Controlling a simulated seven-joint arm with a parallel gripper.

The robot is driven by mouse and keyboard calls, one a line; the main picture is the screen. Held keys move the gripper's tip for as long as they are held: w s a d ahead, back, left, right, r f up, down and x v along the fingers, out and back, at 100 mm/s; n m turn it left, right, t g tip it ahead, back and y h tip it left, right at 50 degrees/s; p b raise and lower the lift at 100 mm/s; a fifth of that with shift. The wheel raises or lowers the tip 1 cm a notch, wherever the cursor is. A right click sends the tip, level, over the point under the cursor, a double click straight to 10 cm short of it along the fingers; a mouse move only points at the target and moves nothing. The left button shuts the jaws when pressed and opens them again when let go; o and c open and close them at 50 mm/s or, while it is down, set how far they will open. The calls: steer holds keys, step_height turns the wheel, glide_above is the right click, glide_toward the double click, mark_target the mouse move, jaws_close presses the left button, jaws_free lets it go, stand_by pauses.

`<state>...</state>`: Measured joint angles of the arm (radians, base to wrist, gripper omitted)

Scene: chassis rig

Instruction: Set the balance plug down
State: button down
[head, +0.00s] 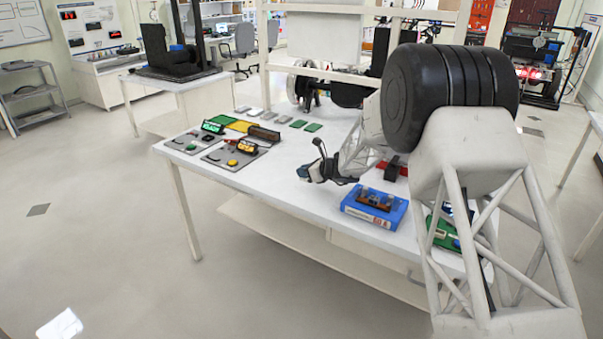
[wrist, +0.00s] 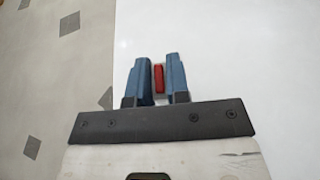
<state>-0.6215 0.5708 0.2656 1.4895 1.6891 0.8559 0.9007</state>
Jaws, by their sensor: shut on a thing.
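My gripper (wrist: 159,80) is shut on a small red piece (wrist: 158,76), which I take to be the balance plug. It sits between the two blue fingers in the wrist view, with a pale edge beside it. In the head view my gripper (head: 305,174) is above the white table (head: 238,188), near its front edge. The plug cannot be made out there. In the wrist view the white tabletop (wrist: 235,55) lies below and to the right of the fingers, with a gap I cannot judge.
A blue tray (head: 352,208) with a brown part stands right of my gripper, with a red and black fixture (head: 394,170) behind it. Grey boards (head: 232,157) with small parts lie at the left. Several small grey and green plates (head: 297,123) lie behind. The front middle is clear.

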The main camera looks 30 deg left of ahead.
steer(key=shift+w+a+f, duration=0.15)
steer(key=shift+w+a, duration=0.85)
steer(key=shift+w, duration=0.1)
steer(key=shift+w+a+f, duration=0.1)
steer(key=shift+w+a, duration=0.9)
steer(key=shift+w, duration=0.1)
steer(key=shift+f, duration=1.8)
steer(key=shift+f, duration=0.1)
steer(key=c, duration=1.1)
jaws_free()
